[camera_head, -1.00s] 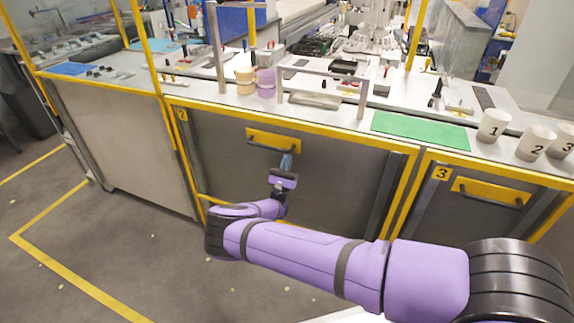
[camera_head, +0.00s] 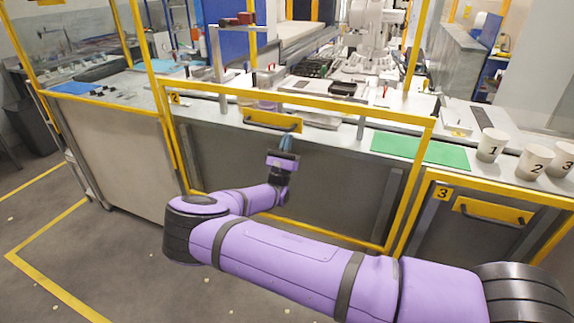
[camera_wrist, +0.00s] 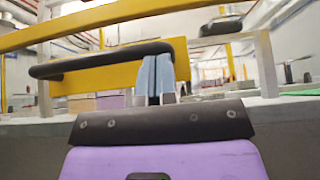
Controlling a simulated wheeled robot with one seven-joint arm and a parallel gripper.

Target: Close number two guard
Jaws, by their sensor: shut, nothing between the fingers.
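The number two guard (camera_head: 345,103) is a yellow-framed clear panel marked "2" at its upper left corner. Its top edge stands above the bench top, so the panel is partly raised. A yellow plate with a black bar handle (camera_head: 272,124) is on its upper part; the handle also spans the wrist view (camera_wrist: 100,60). My gripper (camera_head: 286,143) is shut and empty, with its blue fingertips just below the handle. In the wrist view the fingertips (camera_wrist: 155,75) point up at the handle's right end and overlap it; I cannot tell whether they touch.
Behind the guard are a bench with a green mat (camera_head: 420,149) and black trays. White cups numbered 1 (camera_head: 491,145), 2 (camera_head: 535,162) and 3 stand at the right. The number three guard (camera_head: 490,208) is low, to the right. Open floor lies at the left.

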